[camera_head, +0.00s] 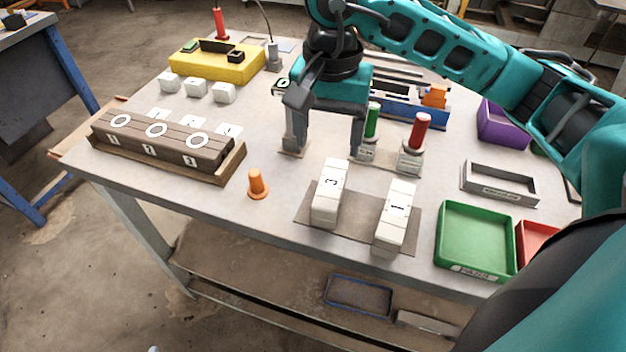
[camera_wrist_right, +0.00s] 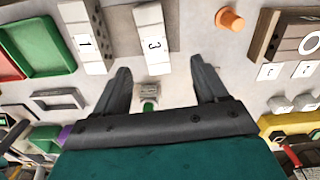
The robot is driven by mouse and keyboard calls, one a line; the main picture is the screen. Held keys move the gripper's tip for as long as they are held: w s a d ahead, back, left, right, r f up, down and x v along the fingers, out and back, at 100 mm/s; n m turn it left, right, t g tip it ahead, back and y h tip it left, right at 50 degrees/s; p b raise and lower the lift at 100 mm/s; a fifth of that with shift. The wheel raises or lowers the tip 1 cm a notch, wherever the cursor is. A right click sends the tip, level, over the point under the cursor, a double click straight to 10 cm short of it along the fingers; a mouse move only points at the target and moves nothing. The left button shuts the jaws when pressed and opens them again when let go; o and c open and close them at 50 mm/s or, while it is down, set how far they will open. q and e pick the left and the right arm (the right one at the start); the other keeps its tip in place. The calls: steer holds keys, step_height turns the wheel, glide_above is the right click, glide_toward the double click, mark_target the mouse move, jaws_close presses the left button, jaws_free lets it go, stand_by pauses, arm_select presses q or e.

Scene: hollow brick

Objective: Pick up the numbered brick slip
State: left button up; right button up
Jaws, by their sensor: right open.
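Two white numbered bricks stand on a brown-grey mat (camera_head: 361,219) near the table's front edge. The brick marked 3 (camera_head: 329,196) is on the left and the brick marked 1 (camera_head: 395,221) is on the right. In the right wrist view the 3 brick (camera_wrist_right: 152,42) lies ahead of the fingers, and the 1 brick (camera_wrist_right: 88,38) is left of it. My right gripper (camera_head: 325,148) is open and empty, pointing down behind the 3 brick and apart from it. Its spread fingers (camera_wrist_right: 160,68) also show in the right wrist view. My left gripper is out of view.
An orange cone (camera_head: 257,185) stands left of the mat. A brown block numbered 1 to 3 (camera_head: 160,143) sits at left. Green-topped (camera_head: 371,122) and red-topped (camera_head: 418,132) pieces stand beside my right gripper. A green tray (camera_head: 476,240) is at right.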

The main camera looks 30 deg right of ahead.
mark_target(331, 182)
steer(key=f, duration=0.7)
steer(key=shift+s+f, duration=0.15)
steer(key=shift+s, duration=0.05)
steer(key=f, duration=0.4)
steer(key=shift+s+d+f, duration=0.1)
steer(key=shift+s+d, duration=0.1)
steer(key=shift+d, duration=0.15)
steer(key=shift+f, duration=0.5)
steer(key=c, duration=1.2)
steer(key=shift+w, duration=0.1)
steer(key=shift+c, duration=0.2)
steer(key=shift+r, duration=0.15)
